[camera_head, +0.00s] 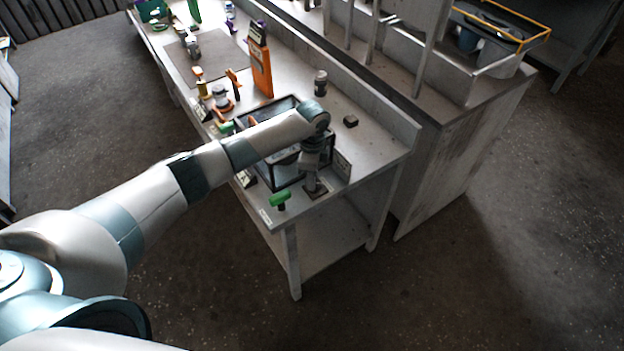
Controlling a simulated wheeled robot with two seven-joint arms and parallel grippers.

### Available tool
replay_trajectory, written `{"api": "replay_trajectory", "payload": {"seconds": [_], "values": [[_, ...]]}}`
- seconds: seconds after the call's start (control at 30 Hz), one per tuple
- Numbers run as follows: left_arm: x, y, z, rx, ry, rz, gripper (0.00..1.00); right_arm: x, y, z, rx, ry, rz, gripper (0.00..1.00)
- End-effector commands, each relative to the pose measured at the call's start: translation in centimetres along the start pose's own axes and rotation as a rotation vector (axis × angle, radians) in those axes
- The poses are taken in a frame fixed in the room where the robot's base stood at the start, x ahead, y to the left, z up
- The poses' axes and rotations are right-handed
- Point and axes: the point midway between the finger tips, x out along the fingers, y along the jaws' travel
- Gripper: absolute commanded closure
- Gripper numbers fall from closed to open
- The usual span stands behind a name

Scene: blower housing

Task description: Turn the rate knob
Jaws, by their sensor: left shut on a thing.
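My left arm reaches in from the left across the workbench. My left gripper (312,183) points down at the near right corner of the bench top. It is shut on a small fitting there, which looks like the rate knob. The fingers hide most of it, and only a dark base (318,190) shows beneath them. The knob's marking and angle cannot be read. My right gripper is not in view.
A dark-framed glass box (272,177) stands left of the gripper, partly behind my arm. A green-topped handle (279,199) is at the near edge. A small upright panel (342,165) stands close on the right. An orange device (260,70) stands farther back.

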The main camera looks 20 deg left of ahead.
Motion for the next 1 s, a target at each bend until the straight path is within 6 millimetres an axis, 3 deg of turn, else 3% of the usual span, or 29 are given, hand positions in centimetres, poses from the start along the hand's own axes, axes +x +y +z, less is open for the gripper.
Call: {"api": "replay_trajectory", "payload": {"seconds": [0.33,0.37,0.43,0.77,1.0], "values": [[-0.1,-0.1,-0.1,0.006,0.001,-0.002,1.00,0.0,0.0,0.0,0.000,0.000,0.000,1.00],[-0.1,-0.1,-0.1,0.006,0.001,-0.002,0.85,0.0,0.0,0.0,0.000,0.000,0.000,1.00],[-0.1,-0.1,-0.1,0.005,0.001,-0.002,0.71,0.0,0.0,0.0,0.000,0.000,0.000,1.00],[-0.1,0.0,0.0,0.004,0.000,-0.001,0.71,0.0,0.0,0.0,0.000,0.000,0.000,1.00],[-1.4,-0.1,-0.1,0.004,0.002,-0.003,0.71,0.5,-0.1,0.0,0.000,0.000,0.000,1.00]]}}
